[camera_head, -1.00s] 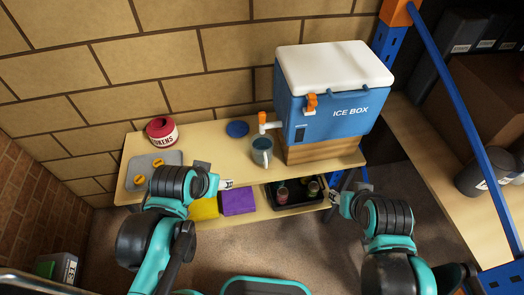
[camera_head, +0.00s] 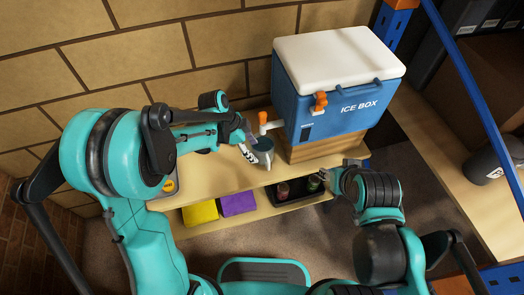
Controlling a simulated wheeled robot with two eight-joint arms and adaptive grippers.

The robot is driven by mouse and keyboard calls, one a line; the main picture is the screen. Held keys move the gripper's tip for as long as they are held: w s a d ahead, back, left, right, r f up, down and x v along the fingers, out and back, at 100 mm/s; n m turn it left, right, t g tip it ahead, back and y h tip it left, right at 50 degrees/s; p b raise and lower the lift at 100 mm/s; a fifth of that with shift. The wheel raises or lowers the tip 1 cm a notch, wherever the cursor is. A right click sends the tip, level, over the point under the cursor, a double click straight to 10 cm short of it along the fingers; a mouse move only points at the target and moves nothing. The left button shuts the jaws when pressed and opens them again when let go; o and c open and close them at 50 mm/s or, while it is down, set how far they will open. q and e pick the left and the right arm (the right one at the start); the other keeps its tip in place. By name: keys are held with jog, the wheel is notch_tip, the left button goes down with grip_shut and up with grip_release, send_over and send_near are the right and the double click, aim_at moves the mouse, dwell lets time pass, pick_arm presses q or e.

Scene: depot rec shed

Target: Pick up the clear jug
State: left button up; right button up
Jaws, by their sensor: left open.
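The clear jug (camera_head: 264,147) is greyish and see-through. It stands upright on the table top below the tap of the ice box. My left gripper (camera_head: 248,138) is open at the jug's left side and hides part of it. I cannot tell whether the fingers touch the jug. My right gripper (camera_head: 329,180) is small in view near the table's front edge, to the right of the jug. Its fingers are too small to read.
The blue ice box (camera_head: 318,126) with white lid and orange-handled tap sits on a wooden block (camera_head: 322,149). A brick wall stands close behind.

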pick_arm(q)
jog(key=b, duration=0.2)
send_near(266, 164)
jog(key=x, duration=0.2)
jog(key=shift+s+d+f, duration=0.25)
jog(key=shift+s+f, duration=0.05)
jog(key=shift+f, duration=0.05)
jog(key=b+x, duration=0.1)
jog(key=x, duration=0.1)
jog(key=b+x, duration=0.1)
jog(key=x, duration=0.1)
jog(key=shift+w+f+b, duration=0.15)
jog(key=shift+w+b, duration=0.1)
jog(key=shift+b, duration=0.15)
jog(key=shift+d+f, duration=0.15)
jog(key=shift+f, duration=0.2)
jog(key=shift+r, duration=0.1)
jog(key=shift+c, duration=0.8)
grip_shut()
